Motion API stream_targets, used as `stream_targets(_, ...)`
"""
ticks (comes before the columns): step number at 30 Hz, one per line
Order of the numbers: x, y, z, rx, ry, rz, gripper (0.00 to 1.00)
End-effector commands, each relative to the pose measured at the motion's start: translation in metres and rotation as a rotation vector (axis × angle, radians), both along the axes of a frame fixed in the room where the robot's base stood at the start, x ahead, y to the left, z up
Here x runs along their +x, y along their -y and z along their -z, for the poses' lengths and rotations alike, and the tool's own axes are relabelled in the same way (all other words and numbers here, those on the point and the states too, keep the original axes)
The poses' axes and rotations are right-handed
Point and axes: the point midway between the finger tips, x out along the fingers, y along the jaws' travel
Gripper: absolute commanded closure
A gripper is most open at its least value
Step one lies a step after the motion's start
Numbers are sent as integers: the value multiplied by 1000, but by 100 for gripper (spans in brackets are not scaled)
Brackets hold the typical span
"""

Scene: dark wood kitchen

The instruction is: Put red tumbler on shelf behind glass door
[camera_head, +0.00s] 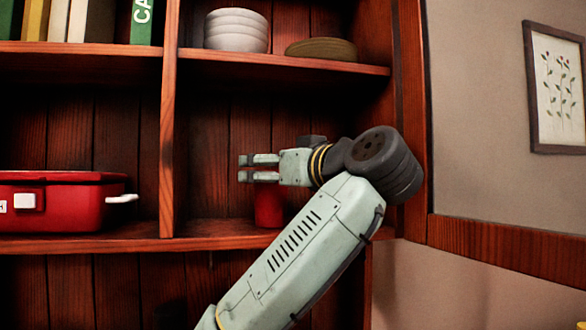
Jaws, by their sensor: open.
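The red tumbler (267,206) stands upright on the lower shelf (208,235) of the right-hand cabinet section. My gripper (243,168) is just above it, level and pointing left, with its fingers parted and nothing seen between them. The fingers pass at the height of the tumbler's top, which they hide; I cannot tell whether they touch it. My arm crosses in front of the tumbler's lower right side. A framed glass door (500,243) stands open at the right of the cabinet.
A red box (60,205) with a white handle sits on the shelf to the left, past an upright divider (168,130). Stacked white bowls (236,32) and brown plates (321,48) stand on the shelf above. Books (90,20) fill the upper left. The shelf left of the tumbler is clear.

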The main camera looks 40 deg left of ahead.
Motion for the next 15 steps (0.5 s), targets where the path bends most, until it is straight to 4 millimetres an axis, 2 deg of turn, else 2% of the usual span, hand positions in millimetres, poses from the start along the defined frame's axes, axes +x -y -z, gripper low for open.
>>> stream_targets(3,-6,25,5,4,4,8,28)
stream_targets(7,-13,45,9,5,6,5,28)
stream_targets(15,-20,65,9,4,2,2,28)
